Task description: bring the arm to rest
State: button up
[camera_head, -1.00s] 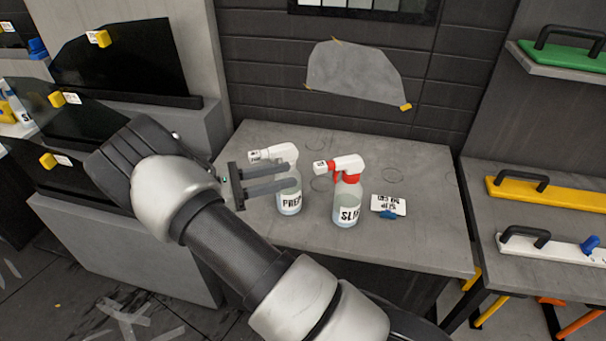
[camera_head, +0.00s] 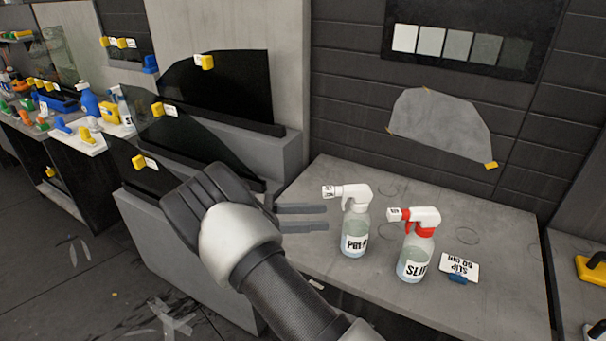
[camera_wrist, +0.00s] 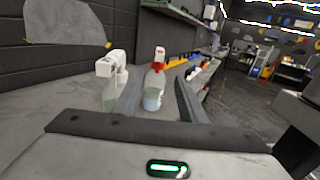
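My gripper (camera_head: 327,218) is in the head view at the left end of the grey bench (camera_head: 470,315). Its two fingers are parallel with a clear gap and nothing between them. They point right, towards the white-topped PREP spray bottle (camera_head: 353,243), with the fingertips just left of it in the picture. I cannot tell whether they touch it. In the wrist view the fingers (camera_wrist: 158,98) also stand apart and empty, with the PREP bottle (camera_wrist: 109,88) at the left and the red-and-white SLIP bottle (camera_wrist: 153,98) beyond. Both bottles stand upright on the bench.
The SLIP bottle (camera_head: 415,255) stands right of the PREP bottle. A small card with a blue clip (camera_head: 459,267) lies beside it. Dark window panels (camera_head: 215,95) stand on grey stands at the left. A film template (camera_head: 440,125) hangs on the back wall.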

jog(key=s+d+r+m+g+y, duration=0.2)
jog(key=s+d+r+m+y, duration=0.55)
jog(key=s+r+y, duration=0.2)
jog(key=s+r+m+t+y, duration=0.4)
jog(key=s+m, duration=0.1)
jog(key=s, duration=0.2)
jog(key=s+a+r+m+t+y, duration=0.1)
jog(key=s+r+m+t+y, duration=0.3)
jog(key=s, duration=0.3)
jog(key=shift+s+a+m+t+p, duration=0.3)
jog(key=shift+s+m+t+p, duration=0.05)
jog(key=shift+s+m+t, duration=0.1)
jog(key=shift+d+y, duration=0.1)
jog(key=shift+y, duration=0.15)
